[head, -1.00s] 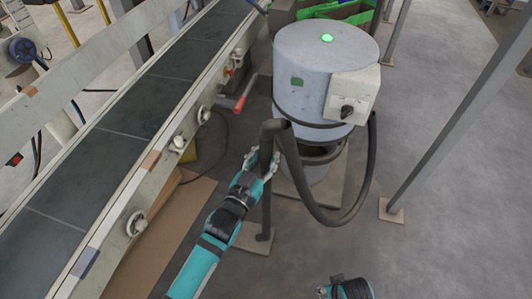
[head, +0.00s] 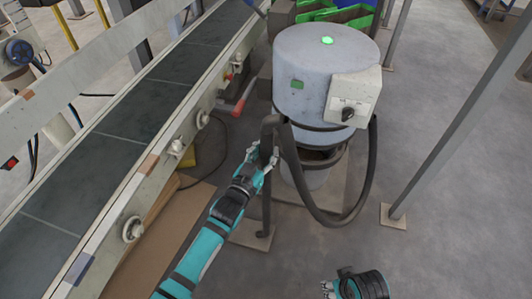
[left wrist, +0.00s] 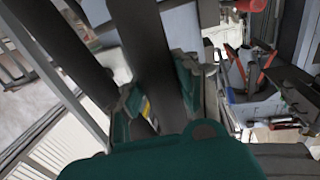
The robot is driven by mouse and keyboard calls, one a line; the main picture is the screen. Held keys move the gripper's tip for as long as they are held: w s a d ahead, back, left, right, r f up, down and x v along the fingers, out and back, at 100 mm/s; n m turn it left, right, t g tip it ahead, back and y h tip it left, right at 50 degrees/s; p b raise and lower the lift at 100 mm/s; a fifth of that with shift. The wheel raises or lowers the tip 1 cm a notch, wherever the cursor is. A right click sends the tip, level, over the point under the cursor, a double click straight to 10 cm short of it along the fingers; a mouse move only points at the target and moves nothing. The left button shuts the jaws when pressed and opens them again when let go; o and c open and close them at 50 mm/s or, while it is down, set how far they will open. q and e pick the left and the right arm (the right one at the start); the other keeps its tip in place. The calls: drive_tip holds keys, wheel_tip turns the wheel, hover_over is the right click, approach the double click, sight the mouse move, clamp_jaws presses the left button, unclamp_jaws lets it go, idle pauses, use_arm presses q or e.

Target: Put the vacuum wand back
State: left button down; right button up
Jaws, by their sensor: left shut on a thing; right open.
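The vacuum wand (head: 267,196) is a dark grey tube standing nearly upright beside the vacuum unit. Its lower end is close to a flat floor plate (head: 252,235); I cannot tell whether it touches. My left gripper (head: 261,160) is shut on the wand near its upper part; the wand also runs between the fingers in the left wrist view (left wrist: 150,50). The hose (head: 370,180) loops from the wand's top down and up to the vacuum unit (head: 318,70), a grey drum with a green light and a switch box. My right gripper (head: 328,289) is open and empty at the bottom edge.
A conveyor (head: 100,150) with a pale side rail runs diagonally along the left. A red-handled lever (head: 241,100) sticks out between the rail and the vacuum. A grey post (head: 450,115) stands at the right. The floor at the lower right is clear.

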drive_tip(key=shift+r, duration=0.15)
use_arm(q)
drive_tip(key=c, duration=1.4)
unclamp_jaws()
drive_tip(key=shift+f, duration=0.1)
drive_tip(key=o, duration=0.4)
drive_tip(key=shift+o, duration=0.2)
use_arm(e)
drive_tip(key=shift+r, duration=0.15)
